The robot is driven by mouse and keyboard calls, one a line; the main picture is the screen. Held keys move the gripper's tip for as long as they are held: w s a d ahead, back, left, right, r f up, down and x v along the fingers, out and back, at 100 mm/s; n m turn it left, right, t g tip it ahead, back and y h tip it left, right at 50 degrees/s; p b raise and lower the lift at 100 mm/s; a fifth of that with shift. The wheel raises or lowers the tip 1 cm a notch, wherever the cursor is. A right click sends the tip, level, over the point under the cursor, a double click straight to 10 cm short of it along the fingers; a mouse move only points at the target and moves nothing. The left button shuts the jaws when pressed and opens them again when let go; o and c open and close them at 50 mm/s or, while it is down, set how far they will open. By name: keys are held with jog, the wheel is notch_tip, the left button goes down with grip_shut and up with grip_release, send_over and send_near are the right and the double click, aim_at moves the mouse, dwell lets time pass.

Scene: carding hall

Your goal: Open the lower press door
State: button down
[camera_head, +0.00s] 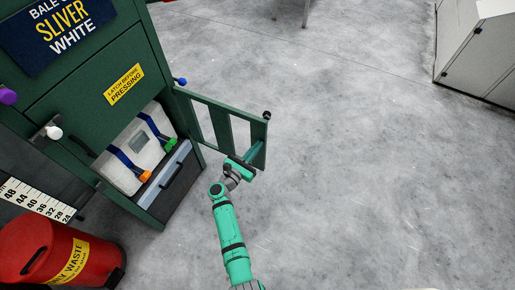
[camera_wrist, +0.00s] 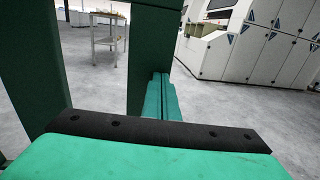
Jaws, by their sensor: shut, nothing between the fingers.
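The lower press door (camera_head: 228,125) is a dark green barred frame on the green press (camera_head: 65,95). It stands swung well out to the right, away from the opening. A white bale (camera_head: 133,150) with blue straps shows inside the opening. My gripper (camera_head: 254,153) is at the free end of the door, low against its end post; I cannot tell whether it touches. In the wrist view, its teal fingers (camera_wrist: 161,98) are together and empty, beside the door's green bars (camera_wrist: 150,55). A dark knob (camera_head: 266,115) sits on top of the door's end.
A grey box with a dark handle (camera_head: 168,182) sits under the bale. A red waste bin (camera_head: 45,250) and a number scale (camera_head: 38,200) are at the lower left. Grey floor to the right is clear. White machines (camera_wrist: 245,45) and a table (camera_wrist: 108,35) stand farther off.

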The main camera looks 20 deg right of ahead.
jog(key=shift+a, duration=0.1)
jog(key=s+d+v, duration=0.1)
jog(key=v, duration=1.2)
jog(key=shift+s, duration=0.5)
jog(key=shift+a, duration=0.1)
